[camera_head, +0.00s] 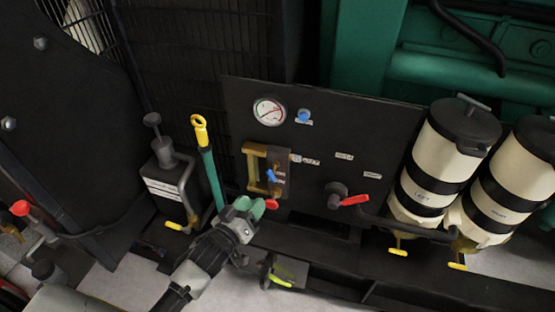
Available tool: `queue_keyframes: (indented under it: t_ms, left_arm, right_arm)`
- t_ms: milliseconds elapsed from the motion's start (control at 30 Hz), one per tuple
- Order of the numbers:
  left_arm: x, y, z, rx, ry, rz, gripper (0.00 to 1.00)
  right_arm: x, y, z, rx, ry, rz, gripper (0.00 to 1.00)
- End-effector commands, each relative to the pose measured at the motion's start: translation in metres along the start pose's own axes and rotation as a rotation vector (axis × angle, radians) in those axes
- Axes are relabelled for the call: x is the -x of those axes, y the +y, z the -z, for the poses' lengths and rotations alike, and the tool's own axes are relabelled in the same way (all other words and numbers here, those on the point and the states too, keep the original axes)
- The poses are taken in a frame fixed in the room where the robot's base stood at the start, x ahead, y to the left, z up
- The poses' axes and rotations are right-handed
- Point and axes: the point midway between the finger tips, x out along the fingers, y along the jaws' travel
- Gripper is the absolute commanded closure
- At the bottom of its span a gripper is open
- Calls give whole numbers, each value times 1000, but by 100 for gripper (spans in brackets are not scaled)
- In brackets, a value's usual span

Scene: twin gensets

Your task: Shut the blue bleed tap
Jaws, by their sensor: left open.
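A small blue lever (270,176) sits on the dark mount beside a brass fitting (254,168) on the black panel. A round blue knob (304,116) sits higher on the same panel, right of the gauge. The labels are too small to read, so I cannot tell which blue part is the bleed tap. My left gripper (248,209) is open, with green fingertips pointing up toward the panel. In the picture it is below and left of the blue lever, apart from it. A red part (271,204) shows just right of its fingertips. My right gripper is not in view.
The black panel (390,125) carries a gauge (268,111) and a red-handled valve (354,200). Two striped canisters (436,160) stand at right. A yellow-ringed dipstick (200,128) rises close left of my gripper. A yellow-green handle (280,280) is below.

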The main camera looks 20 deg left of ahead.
Motion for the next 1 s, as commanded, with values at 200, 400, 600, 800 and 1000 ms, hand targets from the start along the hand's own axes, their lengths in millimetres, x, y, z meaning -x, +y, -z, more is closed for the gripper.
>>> queue_keyframes:
  t_ms: [200,400,600,800,1000]
  left_arm:
    - [-18,6,10,8,18,-15,57]
    - [-56,7,10,8,18,-15,57]
    - [-90,6,10,8,16,-13,57]
    - [-107,6,9,7,15,-13,57]
    - [-109,6,9,8,14,-13,57]
  right_arm:
    - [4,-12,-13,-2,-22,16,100]
    - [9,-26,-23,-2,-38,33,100]
    - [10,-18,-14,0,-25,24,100]
    - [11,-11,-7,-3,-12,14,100]
    - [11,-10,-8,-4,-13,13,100]
